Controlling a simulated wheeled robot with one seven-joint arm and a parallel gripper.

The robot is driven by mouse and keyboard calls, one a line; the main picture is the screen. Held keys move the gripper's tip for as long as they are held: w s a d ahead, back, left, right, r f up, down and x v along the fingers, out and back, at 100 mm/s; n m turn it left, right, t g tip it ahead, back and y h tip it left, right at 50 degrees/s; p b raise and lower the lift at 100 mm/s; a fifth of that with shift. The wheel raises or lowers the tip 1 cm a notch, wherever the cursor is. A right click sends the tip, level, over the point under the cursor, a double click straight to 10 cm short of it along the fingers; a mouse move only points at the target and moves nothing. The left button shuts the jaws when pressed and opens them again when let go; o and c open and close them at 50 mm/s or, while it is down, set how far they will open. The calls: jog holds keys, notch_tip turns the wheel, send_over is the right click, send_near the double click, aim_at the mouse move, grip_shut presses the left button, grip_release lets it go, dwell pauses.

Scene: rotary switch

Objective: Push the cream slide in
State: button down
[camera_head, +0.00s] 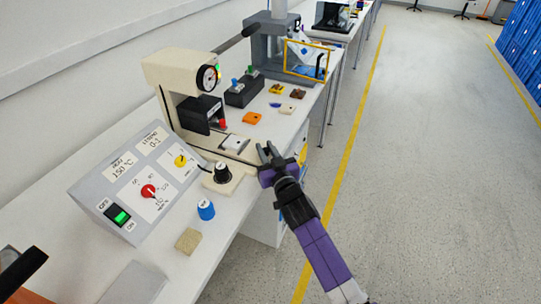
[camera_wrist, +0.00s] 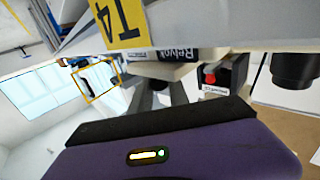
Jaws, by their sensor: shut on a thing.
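The cream slide (camera_head: 240,157) sticks out from the foot of the cream press (camera_head: 183,72) towards the table's front edge, with a white piece (camera_head: 236,143) on it. My gripper (camera_head: 267,151) is at the slide's front end, by the table edge. In the wrist view the cream slide (camera_wrist: 158,70) lies just beyond the fingers of my gripper (camera_wrist: 157,93). The gripper is shut on the slide's front; the exact contact is partly hidden.
A grey control box (camera_head: 140,185) with knobs stands left, and a black knob on a cream base (camera_head: 222,178) sits close to my gripper. A blue knob (camera_head: 206,210) and tan block (camera_head: 188,241) lie nearer. The aisle (camera_head: 410,170) at right is clear.

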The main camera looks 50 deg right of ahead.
jog(key=shift+w+a+f+b, duration=0.1)
jog(key=shift+w+a+b, duration=0.1)
jog(key=shift+w+b, duration=0.35)
jog(key=shift+w+a+f+b, duration=0.1)
jog(key=shift+w+a+b, duration=0.05)
jog(key=shift+w+b, duration=0.4)
jog(key=shift+w+a+r, duration=0.1)
jog(key=shift+r, duration=0.15)
jog(key=c, duration=1.3)
grip_release()
jog(key=shift+o, duration=0.2)
jog(key=b+v, duration=0.1)
jog(key=v, duration=0.6)
jog(key=shift+s+a, duration=0.2)
jog(key=shift+s, duration=0.15)
